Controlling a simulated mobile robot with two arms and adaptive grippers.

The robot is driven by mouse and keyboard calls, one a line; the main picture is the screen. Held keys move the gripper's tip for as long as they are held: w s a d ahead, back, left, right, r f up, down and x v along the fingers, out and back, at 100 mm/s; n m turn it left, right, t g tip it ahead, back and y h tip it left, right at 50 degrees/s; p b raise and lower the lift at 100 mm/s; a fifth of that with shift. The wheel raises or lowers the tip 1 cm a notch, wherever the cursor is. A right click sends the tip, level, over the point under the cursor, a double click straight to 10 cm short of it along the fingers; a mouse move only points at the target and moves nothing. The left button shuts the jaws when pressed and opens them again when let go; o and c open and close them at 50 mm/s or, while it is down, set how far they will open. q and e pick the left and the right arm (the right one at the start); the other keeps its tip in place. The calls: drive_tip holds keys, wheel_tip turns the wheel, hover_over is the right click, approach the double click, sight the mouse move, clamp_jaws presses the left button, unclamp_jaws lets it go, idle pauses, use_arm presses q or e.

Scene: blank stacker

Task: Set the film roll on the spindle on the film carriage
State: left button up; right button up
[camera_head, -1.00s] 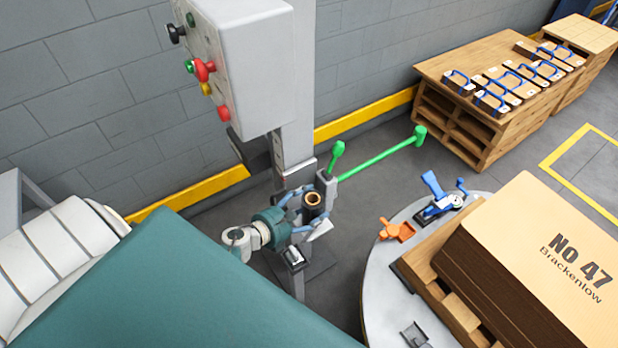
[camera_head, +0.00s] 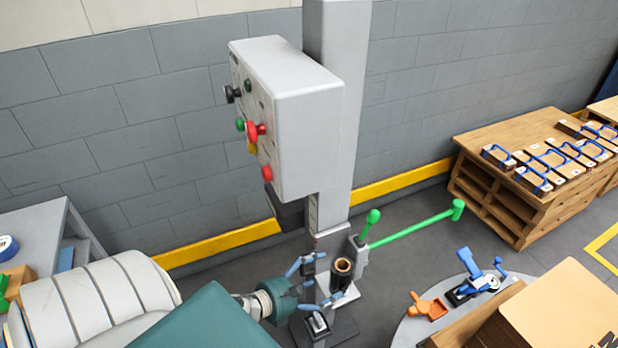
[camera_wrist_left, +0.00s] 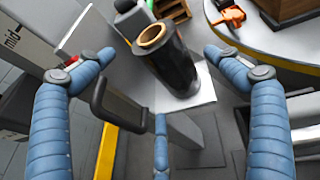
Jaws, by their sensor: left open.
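The film roll (camera_head: 341,270) is a dark cylinder with a tan core ring at its top. It stands on the pale plate of the film carriage (camera_head: 350,296), at the foot of the grey column. In the left wrist view the roll (camera_wrist_left: 172,62) rests on the pale carriage plate (camera_wrist_left: 205,92). The spindle is hidden, so I cannot tell how the roll sits on it. My left gripper (camera_head: 317,283) is open and empty beside the roll. Its blue fingers (camera_wrist_left: 160,75) are spread, with the roll beyond them and apart from them. My right gripper is not in view.
A control box (camera_head: 290,115) with coloured knobs hangs on the column (camera_head: 338,60) above. A green lever and bar (camera_head: 410,231) lie right of the roll. A round table (camera_head: 408,328) carries orange and blue tools and a carton. A wooden pallet stand (camera_head: 490,190) is at right.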

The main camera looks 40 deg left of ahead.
use_arm(q)
drive_tip(key=v, duration=0.5)
idle(0.5)
drive_tip(key=shift+a, duration=0.1)
